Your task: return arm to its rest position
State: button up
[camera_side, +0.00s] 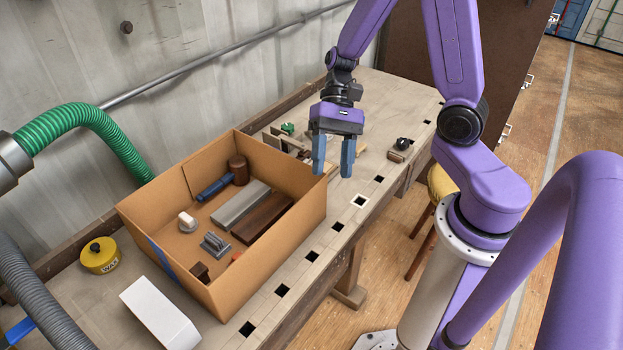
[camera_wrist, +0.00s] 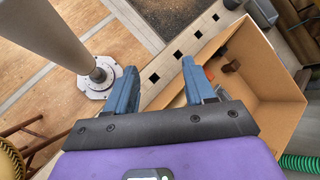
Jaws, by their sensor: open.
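My gripper (camera_side: 333,156) has two blue fingers under a purple hand. In the side view it hangs over the bench, near the far right corner of the cardboard box. The fingers stand apart with nothing between them. In the wrist view the gripper (camera_wrist: 158,84) is also open and empty, with bench top and floor seen between and beyond the fingers. My arm reaches over the bench from the right.
An open cardboard box (camera_side: 270,275) on the workbench (camera_side: 399,92) holds several items, including a blue cylinder (camera_side: 215,187) and a grey block (camera_side: 241,203). A white block (camera_side: 158,312) and a yellow tin (camera_side: 100,256) stand nearby. A green hose (camera_side: 95,122) curves behind.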

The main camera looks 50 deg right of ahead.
jog(key=s+r+n+t+h, duration=0.2)
jog(key=s+n, duration=0.4)
jog(key=n, duration=0.3)
jog(key=s+d+r+n+t+h, duration=0.1)
jog(key=s+r+n+t+h, duration=0.1)
jog(key=s+n+h, duration=0.3)
jog(key=s+n, duration=0.1)
jog(key=n, duration=0.3)
jog(key=shift+r+t, duration=0.3)
jog(key=shift+r, duration=0.05)
